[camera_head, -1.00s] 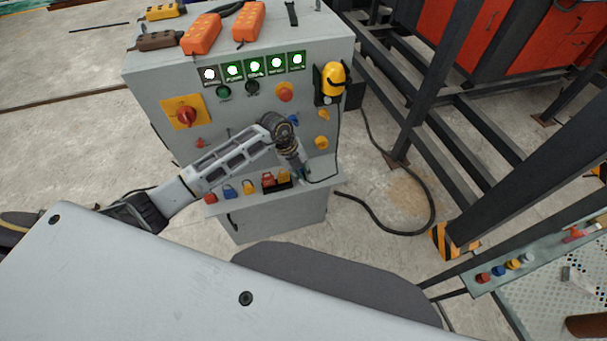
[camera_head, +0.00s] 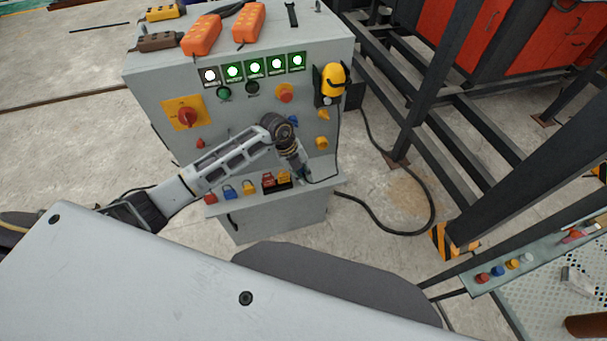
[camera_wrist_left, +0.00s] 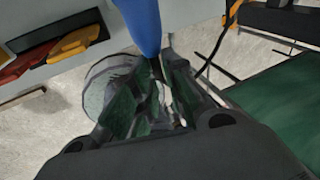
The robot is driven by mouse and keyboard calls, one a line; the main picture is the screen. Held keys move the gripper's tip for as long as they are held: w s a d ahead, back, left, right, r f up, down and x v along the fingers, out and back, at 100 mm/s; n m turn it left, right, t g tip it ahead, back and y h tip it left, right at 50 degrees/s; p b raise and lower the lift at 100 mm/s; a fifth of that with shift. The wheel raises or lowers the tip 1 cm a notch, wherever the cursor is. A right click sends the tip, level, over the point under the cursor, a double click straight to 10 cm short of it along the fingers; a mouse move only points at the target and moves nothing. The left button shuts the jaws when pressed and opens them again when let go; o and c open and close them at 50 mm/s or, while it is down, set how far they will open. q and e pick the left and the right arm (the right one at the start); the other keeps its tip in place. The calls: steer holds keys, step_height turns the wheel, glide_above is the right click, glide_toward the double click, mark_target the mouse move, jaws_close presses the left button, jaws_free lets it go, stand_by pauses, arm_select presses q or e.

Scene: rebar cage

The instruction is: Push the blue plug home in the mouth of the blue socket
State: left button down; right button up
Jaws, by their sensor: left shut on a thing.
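My left gripper (camera_head: 301,170) hangs in front of the right side of the grey cabinet, just above its narrow shelf. In the left wrist view its fingers (camera_wrist_left: 157,68) are shut on the blue plug (camera_wrist_left: 143,22), which extends past the fingertips towards the top edge. My right gripper is in neither view.
The cabinet shelf (camera_head: 240,205) carries padlocks and a dark tray (camera_head: 277,186) of red and yellow items left of my gripper. A red-and-yellow switch (camera_head: 187,117), knobs and a yellow unit (camera_head: 335,77) stick out. A black cable (camera_head: 433,200) loops on the floor.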

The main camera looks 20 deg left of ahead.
mark_target(302, 170)
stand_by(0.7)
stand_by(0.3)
arm_select(q)
steer(key=shift+w+a, duration=0.1)
stand_by(0.5)
steer(key=shift+w+a, duration=0.25)
steer(key=shift+w, duration=0.1)
steer(key=shift+w+a, duration=0.15)
steer(key=shift+w, duration=0.1)
stand_by(0.4)
steer(key=shift+w+a+r+b, duration=0.1)
steer(key=shift+w+a+b, duration=0.3)
steer(key=shift+w+a, duration=0.25)
stand_by(0.6)
steer(key=shift+d, duration=0.2)
steer(key=shift+s+d+p, duration=0.15)
steer(key=shift+s+p, duration=0.05)
steer(key=shift+p, duration=0.15)
